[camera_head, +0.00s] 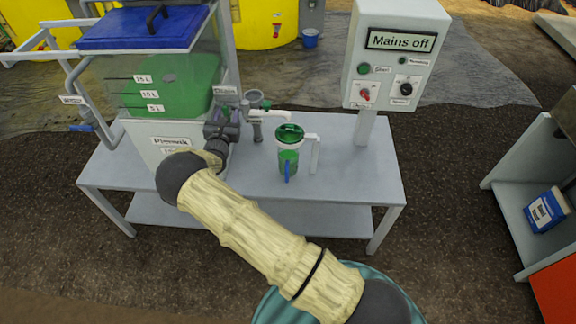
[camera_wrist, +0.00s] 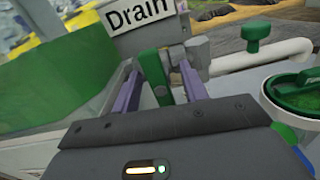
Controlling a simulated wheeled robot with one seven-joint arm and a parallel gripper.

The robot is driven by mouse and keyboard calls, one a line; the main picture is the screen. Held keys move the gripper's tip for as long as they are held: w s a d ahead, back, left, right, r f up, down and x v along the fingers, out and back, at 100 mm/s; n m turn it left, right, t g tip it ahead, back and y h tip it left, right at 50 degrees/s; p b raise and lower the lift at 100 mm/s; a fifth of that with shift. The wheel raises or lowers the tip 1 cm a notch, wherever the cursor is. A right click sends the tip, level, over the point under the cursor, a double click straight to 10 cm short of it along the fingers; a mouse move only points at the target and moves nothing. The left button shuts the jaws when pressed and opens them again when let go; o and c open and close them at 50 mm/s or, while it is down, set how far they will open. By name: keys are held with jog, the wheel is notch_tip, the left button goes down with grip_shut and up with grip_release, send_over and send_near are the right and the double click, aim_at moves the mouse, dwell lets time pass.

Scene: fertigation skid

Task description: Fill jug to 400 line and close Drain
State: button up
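The Drain valve has a green lever (camera_wrist: 155,76) below the Drain label (camera_wrist: 140,14) in the wrist view. My gripper (camera_wrist: 161,84) has its purple fingers on either side of this lever. A gap shows between lever and right finger, so the gripper looks open around it; contact on the left is unclear. In the head view my gripper (camera_head: 222,130) is at the valve, mostly hidden by my wrist. The clear jug (camera_head: 289,158) stands upright on the bench with green liquid inside. Its green top is close under a white spout. Its 400 line cannot be read.
A tank (camera_head: 165,100) with green liquid and a blue lid stands left on the grey bench (camera_head: 350,185). A shelf (camera_head: 520,200) with a blue container is at right.

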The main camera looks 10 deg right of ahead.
jog(key=shift+s, duration=0.2)
jog(key=p+v, duration=0.3)
jog(key=v, duration=0.3)
jog(key=shift+s+p, duration=0.4)
jog(key=shift+a, duration=0.1)
dwell(1.2)
